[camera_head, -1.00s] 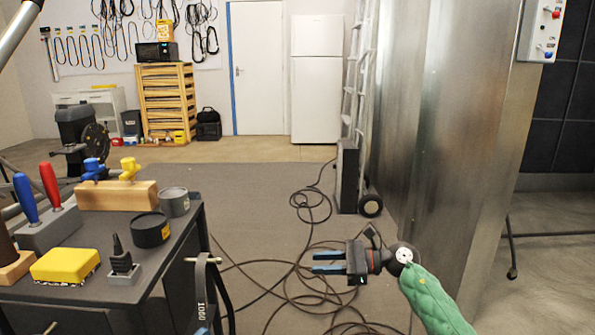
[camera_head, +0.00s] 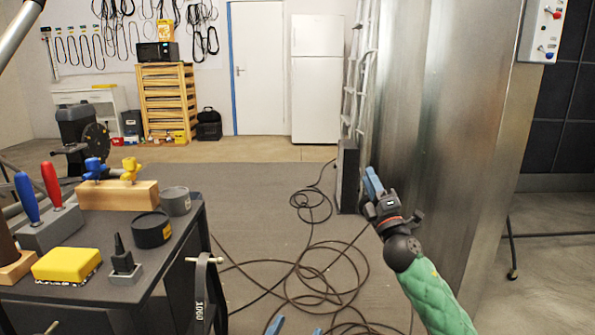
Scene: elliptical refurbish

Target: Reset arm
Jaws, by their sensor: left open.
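My right arm, in a green sleeve, comes in from the lower right in the head view. Its gripper (camera_head: 373,182) points up and away in front of the metal wall, with its blue fingers seen nearly edge-on. Nothing shows held in it, but the gap between the fingers is not clear. My left gripper (camera_head: 296,328) shows only as two blue fingertips at the bottom edge, apart from each other with floor between them. The rest of it is below the picture.
A dark workbench (camera_head: 180,238) at left carries a yellow sponge (camera_head: 66,264), tins and tool holders. Cables (camera_head: 300,270) lie on the floor. The metal wall (camera_head: 450,130) stands close at right.

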